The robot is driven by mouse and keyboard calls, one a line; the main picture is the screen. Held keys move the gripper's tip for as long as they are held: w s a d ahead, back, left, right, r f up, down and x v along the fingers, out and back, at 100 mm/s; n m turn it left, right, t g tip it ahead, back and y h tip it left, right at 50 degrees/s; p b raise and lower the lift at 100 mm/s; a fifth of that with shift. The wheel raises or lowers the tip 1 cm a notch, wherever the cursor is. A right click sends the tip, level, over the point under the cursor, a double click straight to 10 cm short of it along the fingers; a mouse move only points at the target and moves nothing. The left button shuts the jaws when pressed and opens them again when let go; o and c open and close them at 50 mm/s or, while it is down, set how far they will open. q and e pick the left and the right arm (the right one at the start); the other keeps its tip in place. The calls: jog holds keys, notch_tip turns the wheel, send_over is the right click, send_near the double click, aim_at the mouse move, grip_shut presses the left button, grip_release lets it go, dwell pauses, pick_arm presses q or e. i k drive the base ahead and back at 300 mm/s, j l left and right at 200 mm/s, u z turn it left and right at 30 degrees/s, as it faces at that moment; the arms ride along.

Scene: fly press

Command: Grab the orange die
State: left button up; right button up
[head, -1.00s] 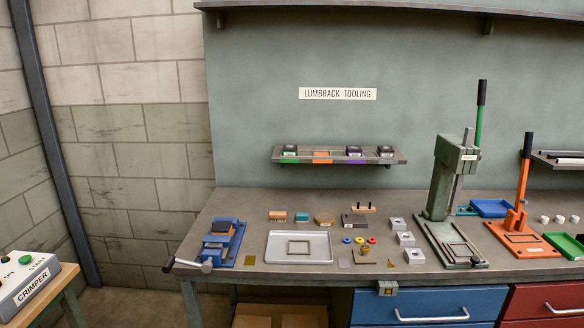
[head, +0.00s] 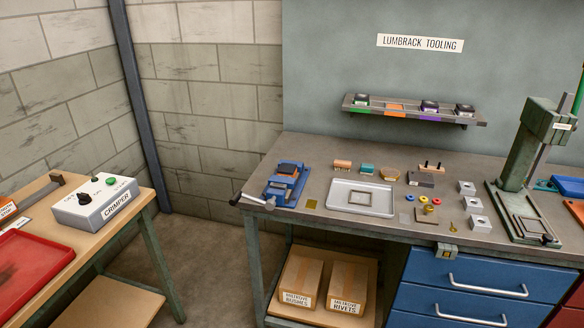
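The wall rack (head: 436,117) has green, orange, purple and grey marked places. Dark dies stand at the green (head: 361,100), purple (head: 429,106) and grey (head: 464,110) places. The orange place (head: 396,108) shows no dark block on it. A blue vise (head: 283,190) stands at the bench's left end. A dark block with what looks like an orange edge (head: 288,168) sits in it; it is too small to tell if this is the orange die. Neither of my grippers is in view.
The bench (head: 320,150) carries a pale tray (head: 362,188), brushes, rings and small metal blocks. A green press (head: 530,160) stands at right. A side table at left holds a crimper box (head: 92,200) and a red tray (head: 32,265). Open floor lies between the tables.

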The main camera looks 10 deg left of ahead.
aim_at(285, 170)
jog(key=i+l+u, duration=0.3)
jog(key=i+l, duration=0.15)
jog(key=i, duration=0.2)
jog(key=i+l+u, duration=0.35)
jog(key=i+l, duration=0.25)
